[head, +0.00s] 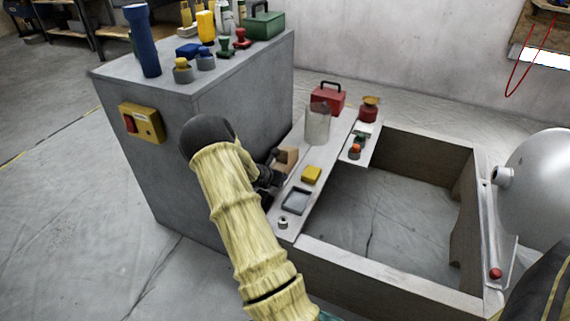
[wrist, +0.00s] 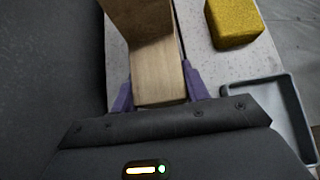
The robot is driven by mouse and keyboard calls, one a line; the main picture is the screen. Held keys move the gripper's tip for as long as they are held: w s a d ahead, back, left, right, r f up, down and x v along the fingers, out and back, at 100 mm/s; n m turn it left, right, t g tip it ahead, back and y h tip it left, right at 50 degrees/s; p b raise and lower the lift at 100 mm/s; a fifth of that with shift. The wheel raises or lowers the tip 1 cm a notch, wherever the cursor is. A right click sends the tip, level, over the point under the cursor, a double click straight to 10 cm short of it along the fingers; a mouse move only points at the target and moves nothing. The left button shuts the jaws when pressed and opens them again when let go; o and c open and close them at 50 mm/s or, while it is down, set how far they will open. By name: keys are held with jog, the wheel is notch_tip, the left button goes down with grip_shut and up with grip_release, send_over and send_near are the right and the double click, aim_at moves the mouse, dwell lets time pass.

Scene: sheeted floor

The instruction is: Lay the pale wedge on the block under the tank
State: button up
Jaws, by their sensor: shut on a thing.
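The pale wedge, a light wooden piece (head: 287,156), is between the jaws of my gripper (head: 271,170), over the left side of a narrow plank. In the wrist view the wedge (wrist: 158,65) fills the space between the two purple fingers of my gripper (wrist: 159,88), which are shut on its sides. I cannot tell whether its underside touches the plank. The silver tank (head: 541,177) is at the right edge of the head view, partly cut off. No block under the tank can be clearly made out; its underside is largely hidden.
A wooden frame (head: 370,277) encloses open floor between plank and tank. The plank holds a yellow block (head: 311,174), a grey tray (head: 296,201), a clear cylinder (head: 318,125) and a red box (head: 327,98). A tall grey cabinet (head: 240,105) stands close left of my gripper.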

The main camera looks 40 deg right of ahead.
aim_at(281, 164)
jog(key=shift+r+p, duration=1.75)
jog(key=shift+r, duration=0.8)
jog(key=shift+a+r, duration=0.1)
